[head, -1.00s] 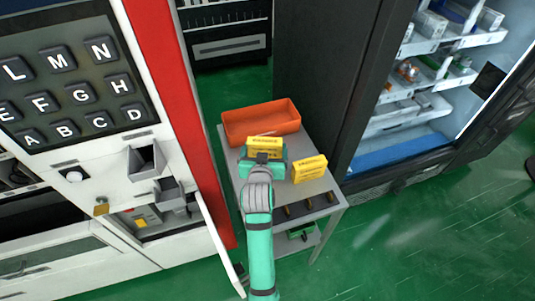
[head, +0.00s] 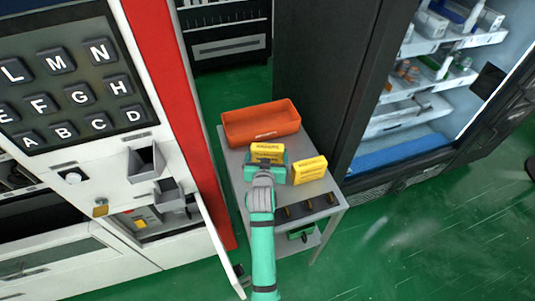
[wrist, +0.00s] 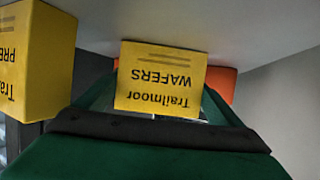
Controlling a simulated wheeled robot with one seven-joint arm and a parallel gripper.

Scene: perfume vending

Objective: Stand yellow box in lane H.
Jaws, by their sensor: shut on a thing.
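A yellow box (head: 267,152) labelled "Trailmoor WAFERS" is held in my gripper (head: 265,163), over the grey table (head: 235,165). In the wrist view this box (wrist: 160,80) shows its printed face upside down, between the green fingers, which are shut on it. I cannot tell whether its base touches the table. A second yellow box (head: 310,170) stands on the table just right of my gripper. It shows at the left of the wrist view (wrist: 40,65), its label partly cut off. An H key (head: 121,85) is on the keypad at left; no lane marked H is visible.
An orange tray (head: 262,123) sits at the table's back. A dark strip with slots (head: 307,207) lies at its front. The white machine with an open flap (head: 220,235) is close on the left. A dark open-shelved cabinet (head: 345,100) stands right. Green floor is free at lower right.

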